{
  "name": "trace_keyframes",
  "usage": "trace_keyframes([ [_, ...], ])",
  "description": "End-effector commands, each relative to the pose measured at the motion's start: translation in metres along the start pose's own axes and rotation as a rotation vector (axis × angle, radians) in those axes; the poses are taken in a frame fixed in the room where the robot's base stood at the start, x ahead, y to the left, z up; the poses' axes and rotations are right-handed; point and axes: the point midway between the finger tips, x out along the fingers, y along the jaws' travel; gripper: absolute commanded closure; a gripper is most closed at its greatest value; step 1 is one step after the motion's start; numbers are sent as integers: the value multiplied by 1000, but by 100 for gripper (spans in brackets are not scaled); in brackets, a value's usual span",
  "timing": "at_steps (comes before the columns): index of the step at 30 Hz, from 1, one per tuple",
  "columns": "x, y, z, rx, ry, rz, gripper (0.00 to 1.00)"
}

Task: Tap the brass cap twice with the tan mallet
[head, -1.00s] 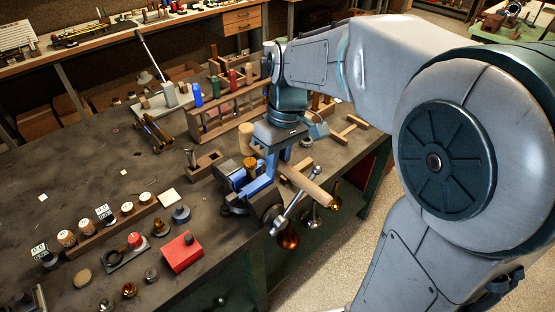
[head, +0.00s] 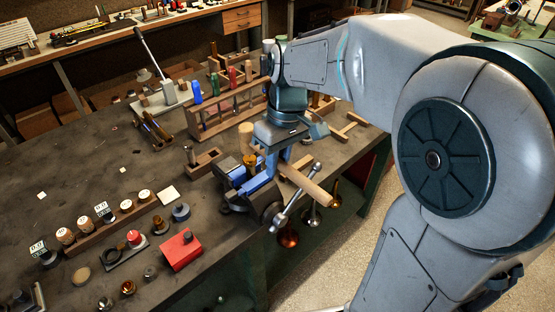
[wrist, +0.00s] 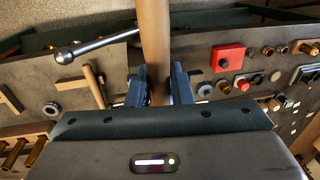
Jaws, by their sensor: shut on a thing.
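My gripper (head: 280,163) is shut on the tan mallet's handle (head: 308,184), above the blue vise (head: 235,178). In the wrist view, the handle (wrist: 154,40) runs up between the two fingers of my gripper (wrist: 158,80). A tan cylinder (head: 245,135), which looks like the mallet's head, shows left of my gripper in the head view. The brass cap (head: 250,160) shows just below it, at the vise. I cannot tell the gap between them. My gripper's body hides the mallet's head in the wrist view.
The vise's steel handle bar (head: 292,198) juts out at the front edge. A red box (head: 182,250) lies on the bench to the left. A wooden rack (head: 225,112) stands behind.

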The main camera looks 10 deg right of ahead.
Motion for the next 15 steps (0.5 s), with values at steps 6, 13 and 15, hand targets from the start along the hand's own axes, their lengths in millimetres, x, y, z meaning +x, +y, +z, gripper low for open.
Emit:
trace_keyframes([
  [6, 33, 5, 0, 0, 2, 0, 100],
  [13, 28, 4, 0, 0, 1, 0, 100],
  [15, 23, 4, 0, 0, 1, 0, 100],
])
